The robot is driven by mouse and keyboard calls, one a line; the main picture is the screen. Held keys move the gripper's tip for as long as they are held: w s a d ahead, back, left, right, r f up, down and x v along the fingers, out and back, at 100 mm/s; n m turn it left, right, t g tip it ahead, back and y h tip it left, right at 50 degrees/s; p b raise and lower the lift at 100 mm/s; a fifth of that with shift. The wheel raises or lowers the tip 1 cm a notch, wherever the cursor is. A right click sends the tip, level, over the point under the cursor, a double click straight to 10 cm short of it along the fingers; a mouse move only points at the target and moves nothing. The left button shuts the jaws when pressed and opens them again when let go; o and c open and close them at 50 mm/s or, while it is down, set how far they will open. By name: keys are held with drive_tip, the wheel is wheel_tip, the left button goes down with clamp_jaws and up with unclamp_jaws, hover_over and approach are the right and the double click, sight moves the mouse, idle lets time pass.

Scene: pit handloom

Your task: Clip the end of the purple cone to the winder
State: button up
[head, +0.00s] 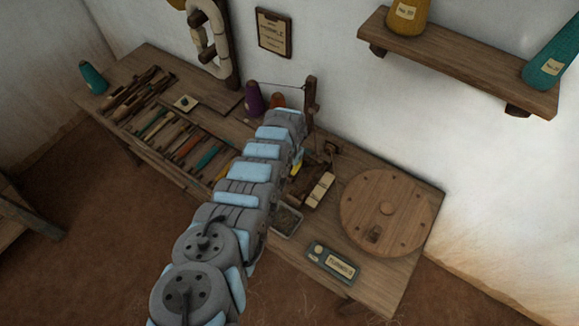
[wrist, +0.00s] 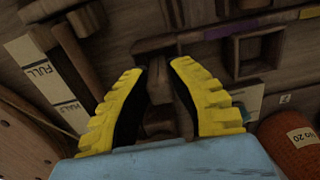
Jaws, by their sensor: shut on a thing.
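The purple cone (head: 252,98) stands on the bench near the wall; a thin dark line runs from its top to a wooden post (head: 312,100). The winder (head: 314,172) is dark wood, right of my arm and partly hidden by it. In the wrist view its wooden parts (wrist: 75,55) lie beyond my fingers. My gripper (wrist: 160,78) points down beside the winder, its yellow tips also showing in the head view (head: 298,167). Its fingers stand apart on either side of a brown wooden piece (wrist: 160,122), largely hidden between them. The yarn's loose end is not distinguishable.
An orange cone (wrist: 300,142) stands near the purple one. A cream FULL/HALF gauge (wrist: 48,85) lies beside the winder. A round wooden disc (head: 400,210), a labelled grey tray (head: 333,263) and a shallow tray (head: 287,222) take up the bench's right part. Shuttles lie left.

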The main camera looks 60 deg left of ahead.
drive_tip(key=o, duration=1.2)
drive_tip(key=shift+o, duration=0.2)
wheel_tip(320, 180, up, 8)
drive_tip(key=p, duration=0.9)
drive_tip(key=shift+r, duration=0.1)
